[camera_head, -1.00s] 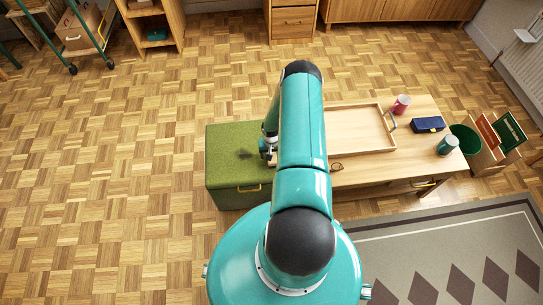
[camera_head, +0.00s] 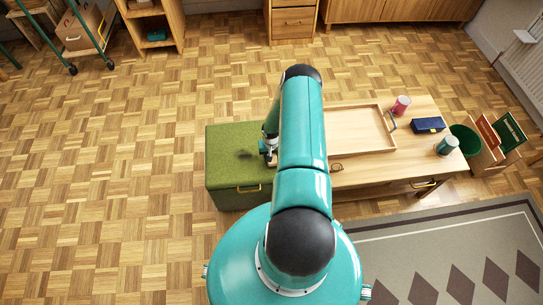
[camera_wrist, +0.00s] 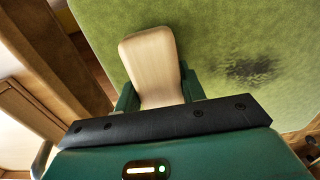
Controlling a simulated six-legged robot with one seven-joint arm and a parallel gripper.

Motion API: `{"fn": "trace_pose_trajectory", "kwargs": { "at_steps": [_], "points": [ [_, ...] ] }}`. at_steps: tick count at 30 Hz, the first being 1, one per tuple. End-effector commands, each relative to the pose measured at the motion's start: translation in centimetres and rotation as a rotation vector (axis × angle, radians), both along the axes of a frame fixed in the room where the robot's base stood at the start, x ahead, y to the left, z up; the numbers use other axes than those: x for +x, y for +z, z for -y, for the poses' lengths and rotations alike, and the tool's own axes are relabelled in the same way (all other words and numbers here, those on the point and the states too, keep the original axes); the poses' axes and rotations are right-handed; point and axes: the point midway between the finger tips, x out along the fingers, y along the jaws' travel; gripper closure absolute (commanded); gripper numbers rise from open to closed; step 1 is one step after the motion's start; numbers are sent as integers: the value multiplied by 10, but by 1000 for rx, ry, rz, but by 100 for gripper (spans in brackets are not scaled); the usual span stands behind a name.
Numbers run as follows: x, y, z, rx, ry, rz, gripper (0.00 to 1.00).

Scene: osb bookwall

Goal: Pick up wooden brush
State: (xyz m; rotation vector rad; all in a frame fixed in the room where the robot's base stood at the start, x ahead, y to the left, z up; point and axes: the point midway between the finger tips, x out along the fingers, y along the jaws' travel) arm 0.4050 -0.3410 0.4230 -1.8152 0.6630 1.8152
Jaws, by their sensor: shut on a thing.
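The wooden brush (camera_wrist: 153,62) shows in the wrist view as a pale wooden block with a rounded end. My gripper (camera_wrist: 158,92) is shut on it, with a green finger on each side. The brush is over the green bench top (camera_wrist: 225,35), and I cannot tell whether it touches the top. In the head view my gripper (camera_head: 268,152) is at the right side of the green bench (camera_head: 225,145), and my arm hides most of it and the brush.
The floor at left is clear.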

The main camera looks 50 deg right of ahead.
Motion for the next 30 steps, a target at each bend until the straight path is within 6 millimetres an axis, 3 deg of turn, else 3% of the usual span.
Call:
{"fn": "trace_pose_trajectory", "kwargs": {
  "at_steps": [8, 18, 24, 30],
  "points": [
    [1, 31, 1, -2, 0, 1, 90],
    [-26, 89, -43, -1, 3, 0, 90],
    [-51, 108, -82, -1, 5, -2, 90],
    [-67, 122, -108, 0, 2, 0, 90]
  ]
}}
